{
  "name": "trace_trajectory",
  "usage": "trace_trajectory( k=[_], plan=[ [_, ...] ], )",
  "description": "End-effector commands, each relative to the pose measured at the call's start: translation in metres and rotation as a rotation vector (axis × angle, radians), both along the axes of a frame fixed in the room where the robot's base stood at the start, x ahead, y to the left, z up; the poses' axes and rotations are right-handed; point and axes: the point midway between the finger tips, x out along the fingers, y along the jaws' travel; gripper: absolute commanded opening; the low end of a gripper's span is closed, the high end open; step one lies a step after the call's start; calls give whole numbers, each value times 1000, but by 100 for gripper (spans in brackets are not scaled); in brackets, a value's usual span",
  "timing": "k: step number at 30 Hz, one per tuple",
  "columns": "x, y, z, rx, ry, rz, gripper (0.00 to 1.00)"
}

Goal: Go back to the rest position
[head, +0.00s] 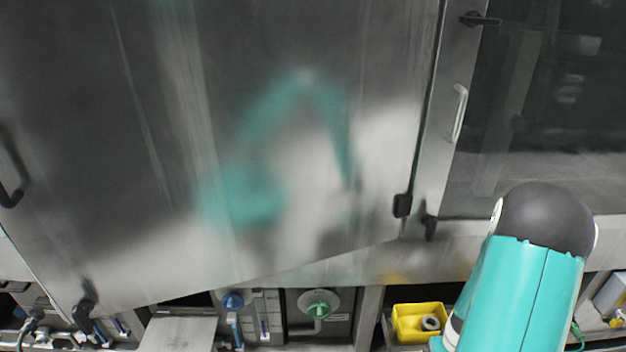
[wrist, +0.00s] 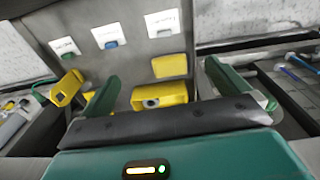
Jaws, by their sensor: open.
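My gripper (wrist: 160,84) shows in the wrist view with its two green fingers spread wide apart. Nothing is between the fingers that I can see touching them. Beyond them is a grey metal panel with a yellow box (wrist: 160,96) that has a round opening, and a yellow flap (wrist: 169,66) above it. In the head view my teal and dark grey arm reaches up at the lower right; the gripper itself is out of that picture.
A large steel door (head: 300,130) fills the head view and reflects my arm. A vertical handle (head: 459,113) is on the frame to its right. Below are a blue valve (head: 233,301), a green valve (head: 318,309) and a yellow bin (head: 421,322). Another yellow device (wrist: 66,88) is left of the fingers.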

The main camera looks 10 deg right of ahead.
Motion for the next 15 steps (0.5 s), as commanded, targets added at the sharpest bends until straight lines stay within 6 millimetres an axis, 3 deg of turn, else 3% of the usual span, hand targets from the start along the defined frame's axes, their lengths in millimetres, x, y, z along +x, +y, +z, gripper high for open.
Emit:
trace_trajectory(
  k=[5,9,15],
  plan=[
    [30,20,54,-24,-46,26,100],
    [53,50,110,-40,-92,52,100],
    [69,101,184,-56,-159,87,100]
  ],
)
